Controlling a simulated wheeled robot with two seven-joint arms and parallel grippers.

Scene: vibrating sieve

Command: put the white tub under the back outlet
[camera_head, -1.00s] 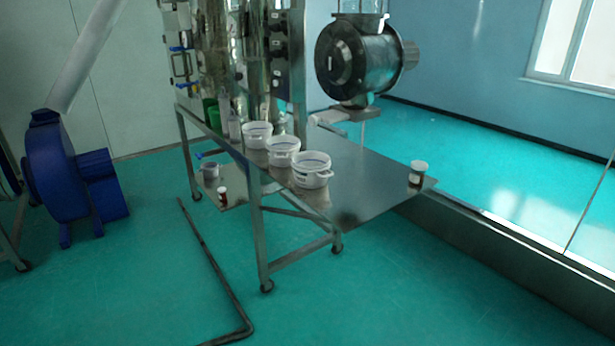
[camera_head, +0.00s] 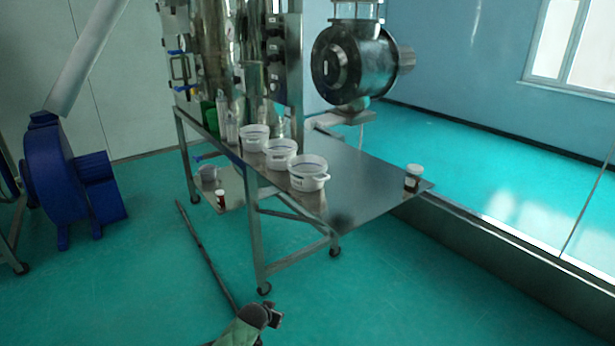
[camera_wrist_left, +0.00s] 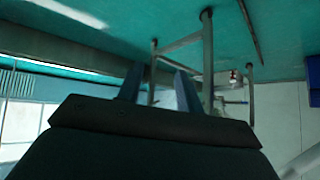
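Three white tubs stand in a row on the steel table: one at the back (camera_head: 254,140), one in the middle (camera_head: 279,156) and one at the front (camera_head: 309,176). I cannot tell which one the task means. The steel machine (camera_head: 214,55) rises behind them; I cannot make out its back outlet. Part of my arm shows at the bottom of the head view, well below and in front of the table. In the left wrist view my left gripper (camera_wrist_left: 158,78) has its two fingers apart with nothing between them. My right gripper is not in view.
A small jar (camera_head: 413,178) stands at the table's right corner (camera_head: 385,190). A green cup (camera_head: 221,114) and a clear bottle (camera_head: 231,129) stand left of the tubs. A lower shelf holds a red-capped jar (camera_head: 221,200). A blue blower (camera_head: 58,185) is at left.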

